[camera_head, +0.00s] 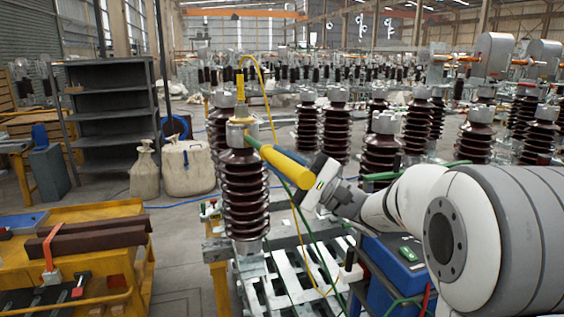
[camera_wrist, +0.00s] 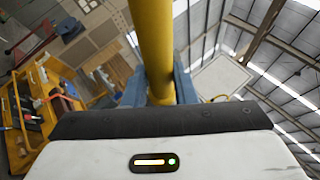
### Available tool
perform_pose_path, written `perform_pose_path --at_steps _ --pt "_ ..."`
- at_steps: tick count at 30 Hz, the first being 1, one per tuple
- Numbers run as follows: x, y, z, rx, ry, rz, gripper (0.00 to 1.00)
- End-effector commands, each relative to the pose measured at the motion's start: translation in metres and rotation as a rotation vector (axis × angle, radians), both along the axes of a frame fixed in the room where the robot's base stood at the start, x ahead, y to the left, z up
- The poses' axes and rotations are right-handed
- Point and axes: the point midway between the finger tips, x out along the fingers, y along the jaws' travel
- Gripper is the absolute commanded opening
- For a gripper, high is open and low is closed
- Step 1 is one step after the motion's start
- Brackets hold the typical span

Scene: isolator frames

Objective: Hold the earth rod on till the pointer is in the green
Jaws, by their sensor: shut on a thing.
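The yellow earth rod (camera_head: 285,165) slants up to the left from my gripper (camera_head: 328,175). Its dark green tip (camera_head: 252,142) appears to meet the metal cap (camera_head: 238,130) on the brown ribbed insulator (camera_head: 246,195); exact contact is hard to tell. In the wrist view, the rod (camera_wrist: 153,45) runs between the blue fingers of my gripper (camera_wrist: 158,88), which are shut on it. A small instrument with a green face (camera_head: 408,253) sits on a blue box (camera_head: 390,275); no pointer can be read at this size.
A yellow lead (camera_head: 265,90) arches from the top of the insulator, and green leads hang near it. A slatted metal pallet (camera_head: 295,280) lies below. A yellow cart (camera_head: 100,250) stands at left, with grey shelves (camera_head: 112,115) behind. Several similar insulators crowd the right background.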

Motion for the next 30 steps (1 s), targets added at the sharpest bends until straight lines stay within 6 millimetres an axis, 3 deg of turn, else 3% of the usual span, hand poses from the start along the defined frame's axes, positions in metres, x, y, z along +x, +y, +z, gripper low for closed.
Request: perform_pose_path --at_steps 8,30 --pt "-0.002 -0.001 0.0 0.001 -0.001 -0.002 0.0" --pt "-0.072 -0.021 -0.001 0.0 -0.003 -0.002 0.0"
